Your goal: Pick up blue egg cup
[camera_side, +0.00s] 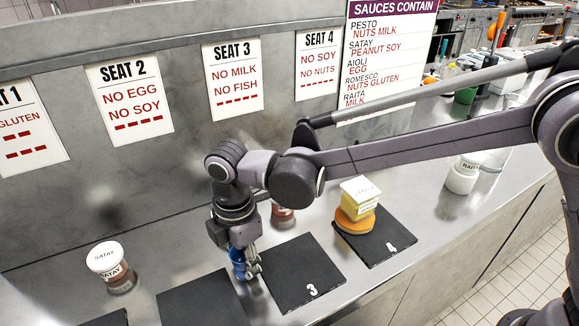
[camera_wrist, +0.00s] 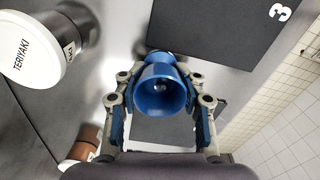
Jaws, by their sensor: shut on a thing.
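The blue egg cup (camera_wrist: 161,90) sits between the two fingers of my gripper (camera_wrist: 160,106) in the wrist view, its round opening facing the camera. My gripper is shut on it, with a finger on each side. In the side view, my gripper (camera_side: 246,268) points down just left of the dark mat marked 3, and the blue egg cup (camera_side: 238,262) shows partly between its fingers. I cannot tell whether the cup's underside touches the counter.
Dark mat 3 (camera_side: 304,278) lies right of my gripper and another dark mat (camera_side: 205,300) lies left. Mat 4 (camera_side: 394,246) bears an orange item with a pale box (camera_side: 360,194). A satay jar (camera_side: 106,262) stands left. A teriyaki jar (camera_wrist: 32,48) is close by in the wrist view.

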